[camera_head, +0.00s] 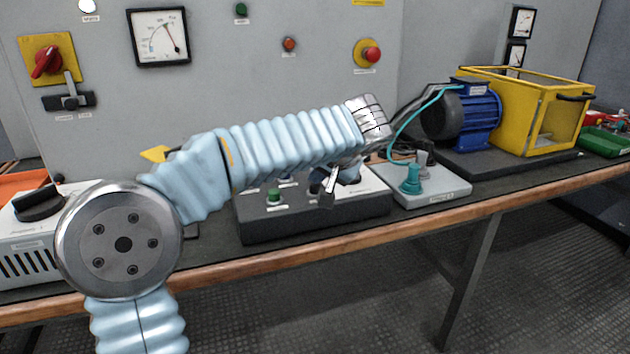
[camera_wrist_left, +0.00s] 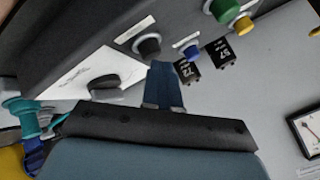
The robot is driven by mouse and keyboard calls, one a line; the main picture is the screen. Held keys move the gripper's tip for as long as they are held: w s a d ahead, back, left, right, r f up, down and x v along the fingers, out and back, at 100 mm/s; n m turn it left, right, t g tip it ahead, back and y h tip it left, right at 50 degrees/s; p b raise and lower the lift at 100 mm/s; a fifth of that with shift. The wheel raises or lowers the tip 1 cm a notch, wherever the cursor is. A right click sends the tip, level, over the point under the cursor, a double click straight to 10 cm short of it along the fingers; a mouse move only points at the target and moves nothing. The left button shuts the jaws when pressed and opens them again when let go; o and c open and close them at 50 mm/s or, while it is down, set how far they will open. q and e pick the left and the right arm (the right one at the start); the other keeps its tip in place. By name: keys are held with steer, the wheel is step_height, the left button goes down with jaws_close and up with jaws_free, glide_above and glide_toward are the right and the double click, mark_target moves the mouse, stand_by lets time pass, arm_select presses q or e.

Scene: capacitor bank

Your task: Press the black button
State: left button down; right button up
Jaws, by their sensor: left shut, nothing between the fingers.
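The black button (camera_wrist_left: 148,46) sits on the grey control box (camera_wrist_left: 70,40) in the left wrist view, between a black rotary knob (camera_wrist_left: 104,88) on a white plate and a blue button (camera_wrist_left: 192,51). My left gripper (camera_wrist_left: 162,68) is shut and empty, its tips just beside the black button; I cannot tell whether they touch it. In the head view my left gripper (camera_head: 328,188) hangs over the control box (camera_head: 300,226), and my arm hides much of its top. The black button cannot be made out there. My right gripper is not in view.
A green button (camera_head: 273,195) stands on the box left of the gripper. A teal lever (camera_head: 411,180) on a grey plate is to the right, then a blue motor (camera_head: 478,112) and a yellow cage (camera_head: 545,120). A wall panel (camera_head: 230,80) with a gauge rises behind.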

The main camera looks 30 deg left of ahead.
mark_target(318, 187)
arm_select(q)
steer(key=shift+r+p, duration=0.45)
steer(key=shift+r, duration=0.35)
step_height(318, 187, up, 5)
steer(key=p, duration=0.4)
stand_by(0.5)
